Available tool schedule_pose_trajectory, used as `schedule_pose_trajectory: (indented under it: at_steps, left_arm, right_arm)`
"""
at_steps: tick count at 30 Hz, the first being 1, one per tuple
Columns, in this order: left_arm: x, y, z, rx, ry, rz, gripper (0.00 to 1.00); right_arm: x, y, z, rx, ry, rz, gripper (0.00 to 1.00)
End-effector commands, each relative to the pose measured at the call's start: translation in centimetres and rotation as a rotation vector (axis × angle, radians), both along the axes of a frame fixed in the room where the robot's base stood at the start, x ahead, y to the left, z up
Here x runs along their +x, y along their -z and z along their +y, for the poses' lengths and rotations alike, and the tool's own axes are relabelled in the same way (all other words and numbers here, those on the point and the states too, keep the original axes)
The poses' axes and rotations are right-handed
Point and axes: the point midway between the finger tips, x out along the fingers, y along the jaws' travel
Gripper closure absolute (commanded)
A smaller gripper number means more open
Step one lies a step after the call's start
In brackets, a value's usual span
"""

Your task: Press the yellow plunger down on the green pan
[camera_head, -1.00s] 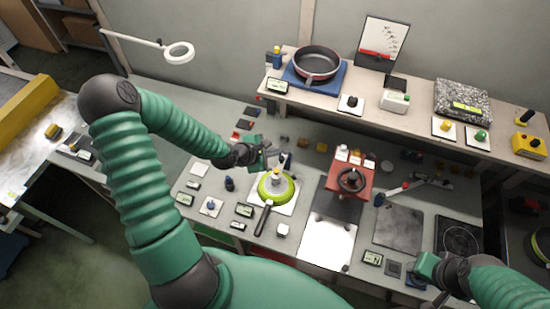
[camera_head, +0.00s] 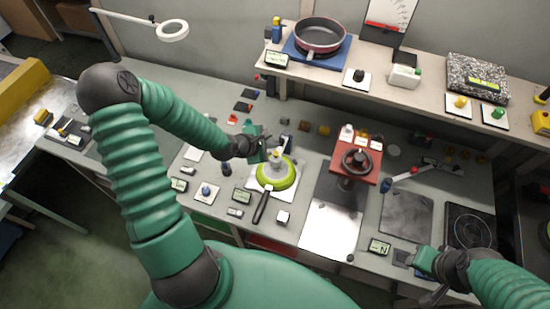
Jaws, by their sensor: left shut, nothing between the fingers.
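The green pan (camera_head: 287,180) lies on a white plate on the workbench, with its black handle toward me. A pale grey plunger body with a yellow part (camera_head: 277,157) stands upright over the pan's middle. My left gripper (camera_head: 275,150) is shut and empty, just beside and above the plunger's top. I cannot tell whether its fingertips touch the plunger. My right gripper (camera_head: 424,280) is low at the right, above the front of the bench, and its finger opening is not clear.
A red press with a black wheel (camera_head: 356,161) stands right of the pan. A dark pan (camera_head: 320,35) sits on a blue base on the back shelf. Small switches and displays lie around the bench. A bright metal plate (camera_head: 331,229) is at the front middle.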

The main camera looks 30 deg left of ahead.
Motion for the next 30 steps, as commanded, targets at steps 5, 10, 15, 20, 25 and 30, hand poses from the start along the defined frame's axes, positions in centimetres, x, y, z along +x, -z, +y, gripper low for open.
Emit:
schedule_pose_trajectory:
  at_steps: [5,10,15,20,25,30]
  left_arm:
    - [-0.1,1.9,-0.2,-0.001,-0.001,0.000,1.00]
    - [-0.1,2.0,-0.1,-0.001,-0.001,0.000,1.00]
    - [-0.1,2.1,0.0,-0.002,-0.002,0.000,1.00]
    - [0.0,2.1,0.0,-0.002,-0.002,0.001,1.00]
    - [-0.1,2.1,0.0,-0.002,-0.001,0.001,1.00]
    - [-0.1,2.0,-0.1,-0.002,-0.001,0.001,1.00]
  right_arm:
    - [0.0,1.1,0.0,0.000,0.000,-0.001,0.64]
    - [0.0,1.1,0.0,0.000,0.000,-0.001,0.64]
    - [0.0,1.1,0.0,0.000,0.000,-0.001,0.64]
    - [0.0,1.1,0.0,0.000,0.000,-0.001,0.64]
    - [0.0,1.1,0.0,0.000,0.000,-0.001,0.64]
    - [0.0,1.1,0.0,0.000,0.000,-0.001,0.64]
